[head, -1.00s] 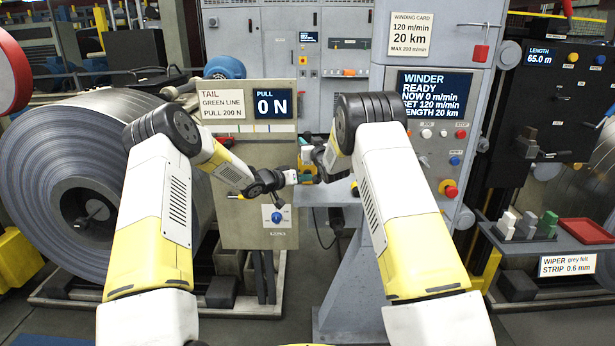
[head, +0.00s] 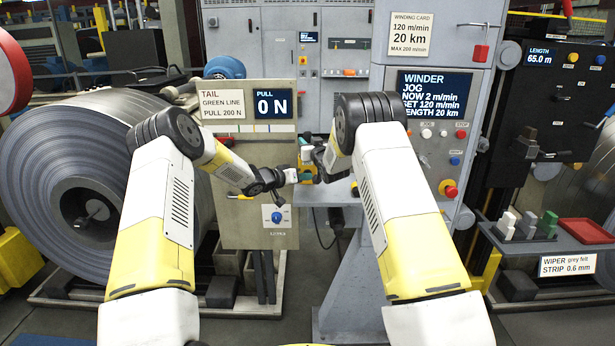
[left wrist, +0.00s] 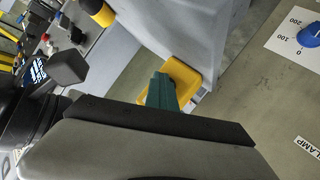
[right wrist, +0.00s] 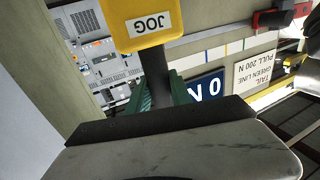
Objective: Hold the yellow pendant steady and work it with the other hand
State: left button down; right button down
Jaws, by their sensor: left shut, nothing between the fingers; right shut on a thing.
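The yellow pendant (right wrist: 150,25) shows a JOG label and a dark handle in the right wrist view. My right gripper (right wrist: 160,92) is shut on the dark handle. In the left wrist view the yellow pendant (left wrist: 187,80) lies just beyond the green fingertips of my left gripper (left wrist: 162,90). My left gripper is shut and empty, with its tips at or against the pendant; I cannot tell whether they touch. In the head view the pendant (head: 308,172) is small and partly hidden between the two grippers. The winder screen (head: 434,93) reads JOG, NOW 2 m/min.
A large steel coil (head: 75,180) stands at the left. The tail panel (head: 245,215) with a 0 N display (head: 273,105) and blue knob stands behind my left gripper. The winder's grey column stands at the right, with an emergency button (head: 450,190). A shelf holds a red tray (head: 585,231).

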pick_arm(q)
jog(key=shift+s, duration=0.1)
pick_arm(e)
jog(key=shift+f, duration=0.45)
pick_arm(q)
jog(key=shift+s, duration=3.45)
pick_arm(e)
jog(key=c, duration=1.1)
grip_release()
jog(key=shift+r, duration=0.25)
